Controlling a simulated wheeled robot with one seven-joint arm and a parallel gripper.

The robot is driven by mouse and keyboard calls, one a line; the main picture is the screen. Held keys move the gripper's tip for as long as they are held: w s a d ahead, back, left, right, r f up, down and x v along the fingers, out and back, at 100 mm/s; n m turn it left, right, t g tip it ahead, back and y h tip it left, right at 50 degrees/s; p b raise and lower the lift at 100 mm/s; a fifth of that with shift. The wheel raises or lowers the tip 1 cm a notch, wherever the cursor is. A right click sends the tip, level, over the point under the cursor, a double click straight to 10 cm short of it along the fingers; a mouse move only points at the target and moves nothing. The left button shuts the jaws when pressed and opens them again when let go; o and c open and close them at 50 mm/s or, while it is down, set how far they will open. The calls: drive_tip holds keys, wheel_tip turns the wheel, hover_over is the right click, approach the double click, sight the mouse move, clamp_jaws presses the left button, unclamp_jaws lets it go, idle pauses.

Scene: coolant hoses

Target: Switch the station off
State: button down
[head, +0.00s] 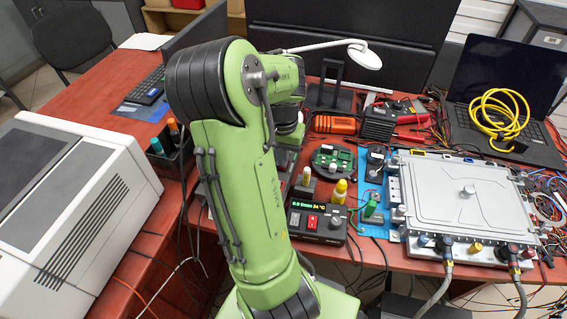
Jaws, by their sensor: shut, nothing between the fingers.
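The station (318,236) is a dark box at the front edge of the red table, right of my arm. Its display (313,207) is lit and seems to read 0.0 l/min and 34 °C. A red switch (312,222) sits on its panel below the display, with a dark knob to its right. Which way the switch is tipped is too small to tell. My green arm rises left of the station and bends over at the top. My gripper's fingers are hidden behind the arm; no contact with the station shows.
A grey metal housing (468,190) with hoses at its front stands on a blue mat to the right. A yellow-capped bottle (340,190) and a green circuit board (333,158) sit just behind the station. A big white machine (70,205) fills the left.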

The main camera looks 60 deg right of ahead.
drive_tip(key=shift+f+b, duration=0.4)
drive_tip(key=shift+f, duration=0.15)
wheel_tip(320, 180, up, 7)
drive_tip(key=p, duration=0.6)
drive_tip(key=shift+r+p, duration=0.15)
drive_tip(key=shift+p, duration=0.15)
idle(0.4)
